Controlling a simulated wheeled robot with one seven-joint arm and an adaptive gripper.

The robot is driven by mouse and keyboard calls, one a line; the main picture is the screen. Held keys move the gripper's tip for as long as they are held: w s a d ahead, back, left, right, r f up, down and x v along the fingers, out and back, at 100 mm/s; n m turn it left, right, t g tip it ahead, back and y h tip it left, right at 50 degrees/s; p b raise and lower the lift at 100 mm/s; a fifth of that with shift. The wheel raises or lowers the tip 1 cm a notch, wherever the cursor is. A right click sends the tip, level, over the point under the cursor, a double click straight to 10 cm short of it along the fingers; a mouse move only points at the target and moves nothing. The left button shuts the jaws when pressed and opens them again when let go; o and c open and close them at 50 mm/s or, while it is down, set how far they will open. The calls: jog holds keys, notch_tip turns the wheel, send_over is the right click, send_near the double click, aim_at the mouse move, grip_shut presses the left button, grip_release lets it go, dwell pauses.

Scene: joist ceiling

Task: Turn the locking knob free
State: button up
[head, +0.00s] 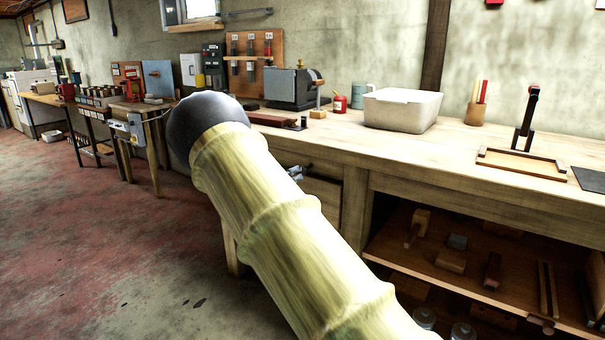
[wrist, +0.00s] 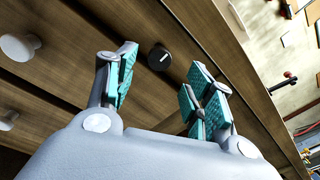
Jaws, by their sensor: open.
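The locking knob (wrist: 158,58) is a small round black knob with a short white line on its face. It sits on a brown wooden front in the wrist view. My gripper (wrist: 164,62) has teal finger pads and is open, with one finger to the left of the knob and the other to the right. Gaps show on both sides of the knob, and nothing is held. I cannot tell how far the fingertips are from the wood. In the head view my arm covers part of the bench front, and I cannot make out the knob there.
Two white round drawer knobs, an upper one (wrist: 19,46) and a lower one (wrist: 8,118), stick out left of my gripper. The workbench (head: 420,165) carries a white bin (head: 402,108) and a dark machine (head: 293,88).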

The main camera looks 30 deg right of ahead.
aim_at(302, 170)
jog(key=x, duration=0.7)
jog(key=shift+w+d+f+b, duration=0.1)
jog(key=shift+w+d+b, duration=0.05)
jog(key=shift+d+b, duration=0.2)
jog(key=c, duration=1)
